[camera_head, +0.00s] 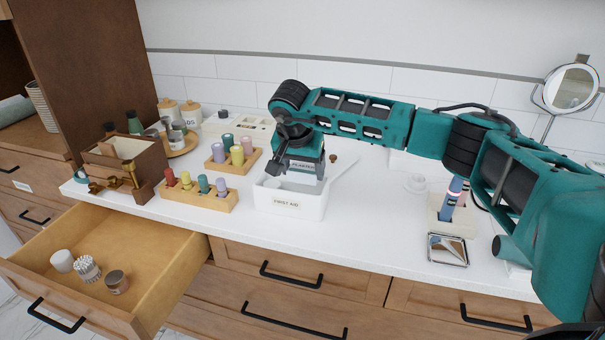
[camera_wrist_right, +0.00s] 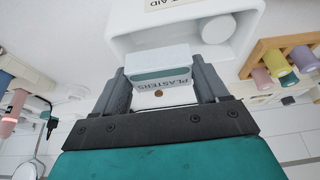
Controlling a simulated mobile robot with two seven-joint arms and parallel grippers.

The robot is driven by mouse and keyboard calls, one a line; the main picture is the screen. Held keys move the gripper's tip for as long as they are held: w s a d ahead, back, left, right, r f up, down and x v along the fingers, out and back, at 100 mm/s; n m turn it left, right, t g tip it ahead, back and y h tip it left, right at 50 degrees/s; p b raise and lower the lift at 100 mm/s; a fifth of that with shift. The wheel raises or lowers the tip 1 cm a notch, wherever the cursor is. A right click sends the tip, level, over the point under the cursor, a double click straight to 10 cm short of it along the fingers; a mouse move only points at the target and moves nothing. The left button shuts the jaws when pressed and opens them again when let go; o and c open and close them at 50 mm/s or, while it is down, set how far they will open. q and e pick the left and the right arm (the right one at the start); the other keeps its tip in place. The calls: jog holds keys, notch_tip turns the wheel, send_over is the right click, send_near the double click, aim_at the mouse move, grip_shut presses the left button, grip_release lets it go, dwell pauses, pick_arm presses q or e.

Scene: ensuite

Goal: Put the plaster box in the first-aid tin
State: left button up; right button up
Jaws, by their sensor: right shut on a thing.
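The plaster box (camera_head: 302,165), white and green with a PLASTERS label, is held in my right gripper (camera_head: 298,168). In the right wrist view the box (camera_wrist_right: 160,62) sits between the two fingers (camera_wrist_right: 158,72), which are shut on its sides. The white, open-topped first-aid tin (camera_head: 312,209) stands on the counter with a FIRST AID label on its front. The box is above the tin's opening, towards its back; whether it touches the tin I cannot tell. The tin (camera_wrist_right: 122,44) holds a white round roll (camera_wrist_right: 217,29). My left gripper is not in view.
Wooden racks of coloured bottles (camera_head: 200,199) stand left of the tin, with a brown box (camera_head: 126,167) farther left. An open drawer (camera_head: 165,262) juts out at the lower left. A round mirror (camera_head: 570,88) stands at the right. The counter right of the tin is partly clear.

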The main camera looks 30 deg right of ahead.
jog(key=shift+f, duration=0.9)
jog(key=shift+f, duration=0.1)
